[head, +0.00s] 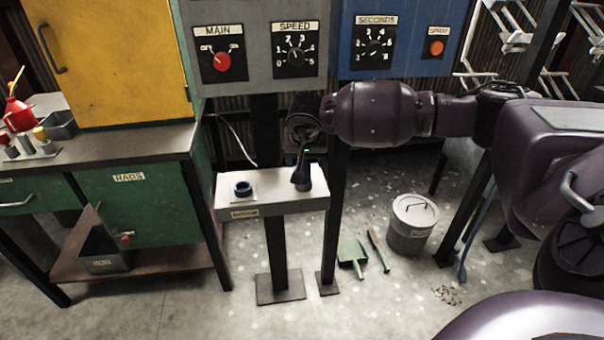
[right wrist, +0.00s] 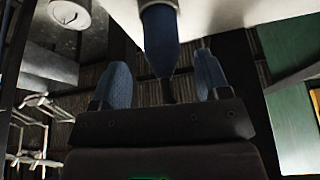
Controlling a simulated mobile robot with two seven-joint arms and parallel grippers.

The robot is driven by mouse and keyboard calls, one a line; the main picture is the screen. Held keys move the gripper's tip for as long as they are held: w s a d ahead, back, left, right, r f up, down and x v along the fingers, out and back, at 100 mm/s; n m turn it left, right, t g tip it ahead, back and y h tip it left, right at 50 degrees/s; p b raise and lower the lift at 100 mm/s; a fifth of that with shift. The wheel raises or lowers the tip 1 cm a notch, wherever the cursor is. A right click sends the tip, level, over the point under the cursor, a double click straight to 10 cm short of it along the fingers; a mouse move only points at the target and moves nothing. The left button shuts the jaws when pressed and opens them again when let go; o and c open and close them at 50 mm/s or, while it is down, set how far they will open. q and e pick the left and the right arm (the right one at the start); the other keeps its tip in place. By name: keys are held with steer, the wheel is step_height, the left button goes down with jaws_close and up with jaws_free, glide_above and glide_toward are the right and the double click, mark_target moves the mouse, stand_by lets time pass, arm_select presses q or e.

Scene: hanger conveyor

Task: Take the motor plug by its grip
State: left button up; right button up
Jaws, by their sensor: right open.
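The motor plug shows in the right wrist view as a blue tapered grip (right wrist: 160,40) with a thin dark end, standing out from a pale surface. My right gripper (right wrist: 162,66) is open, with one blue-padded finger on each side of the grip. Gaps show on both sides, so it is not clamped. In the head view my right gripper (head: 302,166) is at the right end of a pale pedestal top (head: 270,190); it and the plug merge into one dark shape there. My left gripper is not in view.
A grey panel (head: 259,80) and a blue panel (head: 405,58) with dials hang behind my right arm. A green workbench (head: 150,205) stands left. A lidded bin (head: 411,225), a dustpan (head: 352,253) and a brush (head: 378,250) are on the floor at right.

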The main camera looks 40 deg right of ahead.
mark_target(303, 167)
steer(key=x, duration=0.3)
steer(key=shift+a+f+b, duration=0.25)
steer(key=shift+f+b, duration=0.05)
steer(key=shift+b, duration=0.05)
steer(key=shift+w+d+f, duration=0.1)
steer(key=shift+f, duration=0.1)
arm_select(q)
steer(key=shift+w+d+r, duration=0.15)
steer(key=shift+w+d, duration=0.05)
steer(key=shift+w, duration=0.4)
arm_select(e)
steer(key=shift+r, duration=0.2)
steer(key=shift+c, duration=0.3)
